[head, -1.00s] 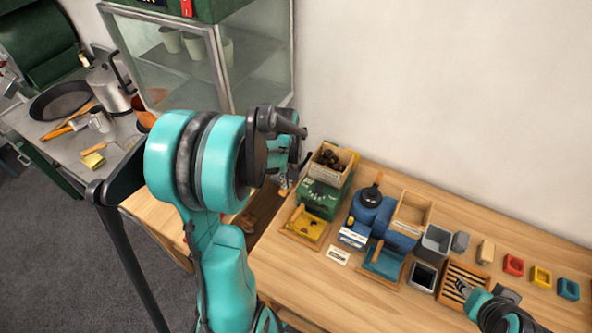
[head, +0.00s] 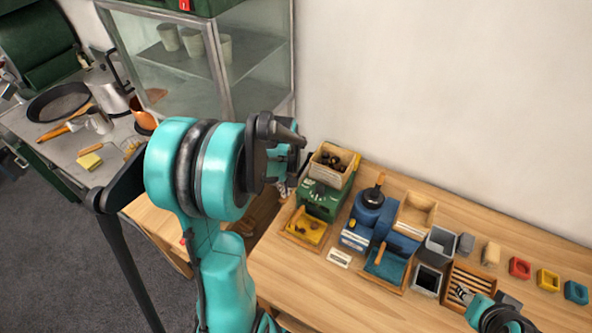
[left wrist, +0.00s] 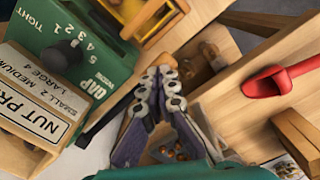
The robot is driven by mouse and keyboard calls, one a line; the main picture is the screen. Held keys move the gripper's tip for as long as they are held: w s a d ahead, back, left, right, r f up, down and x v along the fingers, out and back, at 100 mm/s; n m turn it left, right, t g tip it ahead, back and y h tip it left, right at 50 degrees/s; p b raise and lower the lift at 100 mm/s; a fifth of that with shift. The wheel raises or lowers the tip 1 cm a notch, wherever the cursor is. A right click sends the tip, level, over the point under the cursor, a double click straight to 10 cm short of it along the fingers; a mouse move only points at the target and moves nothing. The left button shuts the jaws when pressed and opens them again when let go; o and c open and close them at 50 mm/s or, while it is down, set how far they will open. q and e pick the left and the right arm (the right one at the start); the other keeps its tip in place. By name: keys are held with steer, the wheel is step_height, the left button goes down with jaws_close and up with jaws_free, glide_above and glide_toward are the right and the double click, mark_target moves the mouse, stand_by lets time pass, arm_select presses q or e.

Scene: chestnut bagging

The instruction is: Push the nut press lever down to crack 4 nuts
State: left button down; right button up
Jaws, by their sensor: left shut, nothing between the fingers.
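The green nut press (head: 320,201) stands at the left end of the wooden table, with a wooden box of dark nuts (head: 334,160) on top. In the left wrist view its green body (left wrist: 75,45) shows gap numbers and a black knob (left wrist: 62,55). A dark bar (left wrist: 103,118), possibly the lever, runs beside the fingers. My left gripper (left wrist: 166,72) is shut and empty beside the press; contact with the bar cannot be told. In the head view it (head: 290,165) is partly hidden by its own wrist. My right gripper (head: 508,318) is at the lower right, its fingers unclear.
A wooden tray with a yellow inside (head: 305,226) sits before the press. A blue machine (head: 366,220) stands to its right. Several small bins and a slatted wooden tray (head: 470,283) line the table. A red scoop (left wrist: 275,82) shows in the left wrist view.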

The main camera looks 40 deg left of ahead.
arm_select(q)
steer(key=shift+f, duration=0.1)
steer(key=shift+f+b, duration=0.3)
steer(key=shift+b, duration=0.05)
step_height(320, 180, up, 10)
steer(key=p, duration=0.7)
steer(key=shift+w+f, duration=0.15)
steer(key=shift+w, duration=0.25)
steer(key=shift+f, duration=0.1)
